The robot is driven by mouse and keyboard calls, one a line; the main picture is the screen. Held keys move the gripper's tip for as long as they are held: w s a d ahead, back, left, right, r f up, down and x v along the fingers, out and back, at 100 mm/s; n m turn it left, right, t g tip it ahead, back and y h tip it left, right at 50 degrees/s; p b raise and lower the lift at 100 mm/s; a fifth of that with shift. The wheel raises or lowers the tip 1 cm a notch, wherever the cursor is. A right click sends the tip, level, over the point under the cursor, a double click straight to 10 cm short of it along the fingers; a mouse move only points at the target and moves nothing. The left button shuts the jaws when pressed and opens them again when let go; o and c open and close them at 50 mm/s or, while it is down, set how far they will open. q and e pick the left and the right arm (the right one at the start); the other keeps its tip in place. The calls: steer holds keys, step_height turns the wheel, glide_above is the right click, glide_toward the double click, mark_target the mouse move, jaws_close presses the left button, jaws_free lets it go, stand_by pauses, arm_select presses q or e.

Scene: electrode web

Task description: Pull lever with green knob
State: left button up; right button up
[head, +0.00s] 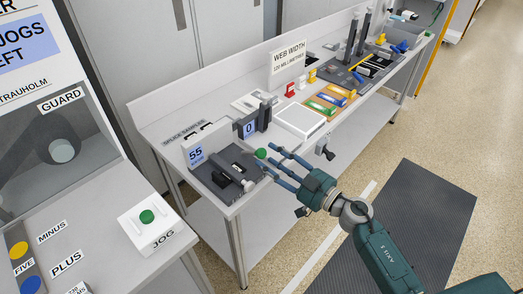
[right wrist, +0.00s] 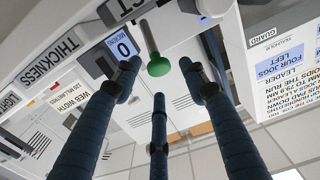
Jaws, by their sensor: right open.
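The green knob (head: 261,153) stands at the near end of the bench, beside the dark device with the "55" display (head: 196,155). In the right wrist view the knob (right wrist: 158,66) sits on the end of a grey lever rod (right wrist: 149,36). My right gripper (head: 271,160) is open, its blue fingers reaching toward the knob from the right. In the right wrist view the three fingers are spread around the knob's side of the picture, with nothing held. I cannot tell whether any fingertip touches the knob. My left gripper is not in view.
A JOG box (head: 150,230) with a green button stands on the left counter. A "0" display (head: 250,128), a white tray (head: 300,120) and coloured blocks (head: 330,101) line the bench behind the knob. A dark mat (head: 412,215) lies on the floor.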

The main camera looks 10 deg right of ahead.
mark_target(262, 152)
steer(key=shift+x, duration=2.2)
steer(key=shift+c, duration=0.5)
jaws_close()
steer(key=r+p, duration=0.1)
steer(key=p, duration=0.3)
steer(key=shift+a+r, duration=0.1)
steer(key=shift+a, duration=0.05)
steer(key=shift+w+g+p, duration=0.1)
steer(key=shift+g+p, duration=0.2)
steer(key=shift+p, duration=0.05)
steer(key=shift+f, duration=0.35)
